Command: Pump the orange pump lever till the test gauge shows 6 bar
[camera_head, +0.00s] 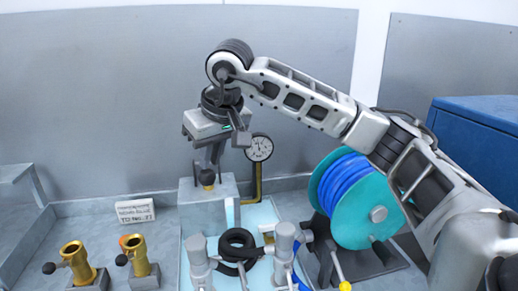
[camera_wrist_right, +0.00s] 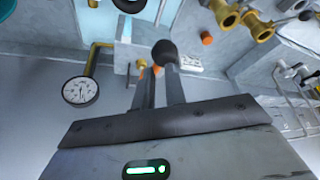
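My right gripper (camera_head: 207,170) comes down from above at the pump block (camera_head: 207,212), its fingers a small gap apart. A dark ball knob (camera_head: 207,177) with a brassy part below it is at the fingertips. In the right wrist view the dark knob (camera_wrist_right: 165,52) is at the tips of the fingers (camera_wrist_right: 158,85), with small orange parts (camera_wrist_right: 155,70) just beyond. Whether the fingers clasp the knob is unclear, and most of the lever is hidden. The white test gauge (camera_head: 259,147) stands on a yellow pipe; it also shows in the right wrist view (camera_wrist_right: 80,91). Its reading is too small to tell.
A teal reel with blue hose (camera_head: 358,200) stands right of the pump under my right arm. Brass fittings (camera_head: 75,262) and a label card (camera_head: 134,210) are at left. A blue box (camera_head: 475,145) is far right.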

